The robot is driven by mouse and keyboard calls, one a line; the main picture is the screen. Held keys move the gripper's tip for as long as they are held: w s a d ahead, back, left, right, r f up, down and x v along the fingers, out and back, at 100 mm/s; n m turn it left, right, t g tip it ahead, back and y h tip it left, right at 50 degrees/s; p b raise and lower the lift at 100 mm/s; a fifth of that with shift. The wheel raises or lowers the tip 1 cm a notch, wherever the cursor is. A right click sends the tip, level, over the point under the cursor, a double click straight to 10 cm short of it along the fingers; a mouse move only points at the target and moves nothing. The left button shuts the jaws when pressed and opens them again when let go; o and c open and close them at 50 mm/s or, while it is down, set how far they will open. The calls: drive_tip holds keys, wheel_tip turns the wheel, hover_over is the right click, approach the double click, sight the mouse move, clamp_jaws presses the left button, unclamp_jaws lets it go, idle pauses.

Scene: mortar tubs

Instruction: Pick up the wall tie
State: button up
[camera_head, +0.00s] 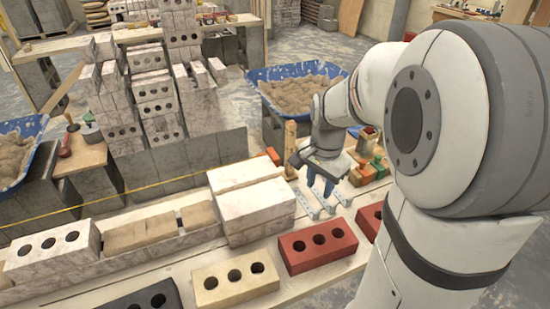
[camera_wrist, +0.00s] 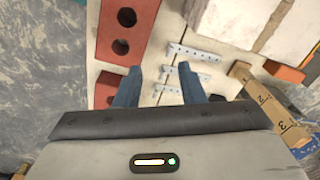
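Several wall ties, thin grey metal strips with holes, lie roughly parallel on the pale plank. In the wrist view there is a far tie (camera_wrist: 194,52), a middle tie (camera_wrist: 186,69) and a near tie (camera_wrist: 167,88). In the head view one tie (camera_head: 307,206) shows left of my gripper and another (camera_head: 342,197) to its right. My gripper (camera_wrist: 160,84) is open and empty, its blue fingers pointing down at the plank. The near tie appears between the fingers; how far below them it is, I cannot tell. My gripper (camera_head: 321,184) partly hides the ties in the head view.
A red holed brick (camera_head: 318,246) lies close to the ties, and pale blocks (camera_head: 254,205) stand left of them. A numbered wooden piece (camera_wrist: 265,105) is near the right finger. Blue mortar tubs (camera_head: 297,77) stand behind. A yellow line (camera_head: 150,185) runs along the wall.

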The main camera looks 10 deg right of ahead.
sight(318, 212)
drive_tip(key=w+d+f+m+b, duration=0.1)
drive_tip(key=f, duration=0.3)
drive_tip(key=w+d+f+m+b, duration=0.1)
drive_tip(key=f+b, duration=0.1)
drive_tip(key=f, duration=0.1)
drive_tip(key=w+d+f+m+b, duration=0.1)
drive_tip(key=f+m, duration=0.1)
drive_tip(key=f, duration=0.2)
drive_tip(key=shift+w+d+f+g, duration=0.15)
drive_tip(key=shift+w+f+g, duration=0.15)
drive_tip(key=shift+w+f, duration=0.1)
drive_tip(key=f, duration=0.1)
drive_tip(key=f+b, duration=0.1)
drive_tip(key=f, duration=0.1)
drive_tip(key=f+b, duration=0.1)
drive_tip(key=f, duration=0.1)
drive_tip(key=shift+w, duration=0.35)
drive_tip(key=shift+c, duration=0.2)
clamp_jaws()
